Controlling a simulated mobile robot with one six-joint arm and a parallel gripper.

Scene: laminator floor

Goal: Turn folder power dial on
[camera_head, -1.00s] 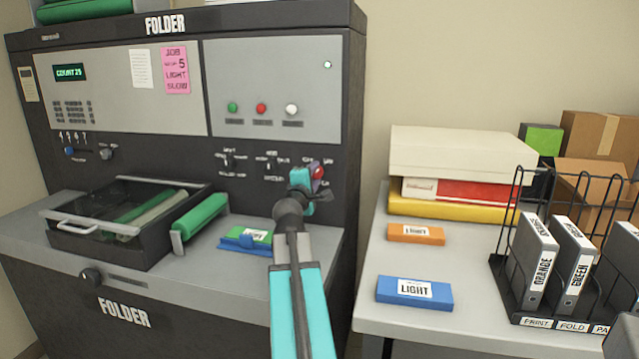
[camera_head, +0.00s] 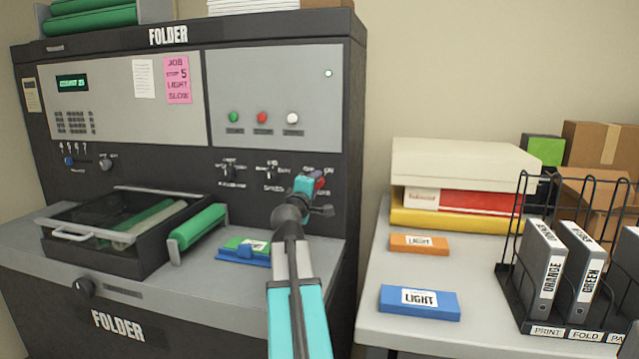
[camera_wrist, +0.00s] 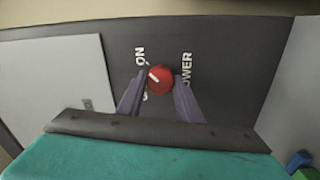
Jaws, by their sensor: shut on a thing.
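The power dial is a round red knob (camera_wrist: 160,79) on the folder's dark panel. In the wrist view its white pointer mark slants up-left toward the ON label (camera_wrist: 140,57); the POWER label (camera_wrist: 187,68) is on its right. My gripper (camera_wrist: 161,84) is shut on the dial, one purple-grey finger on each side. In the head view my gripper (camera_head: 314,182) reaches the lower right of the folder's (camera_head: 190,150) panel and hides most of the dial. The OFF label cannot be read in the wrist view.
Other switches (camera_head: 268,173) sit left of the dial. A blue-green box (camera_head: 243,250) lies on the folder ledge. A side table (camera_head: 380,310) with boxes and a binder rack stands right.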

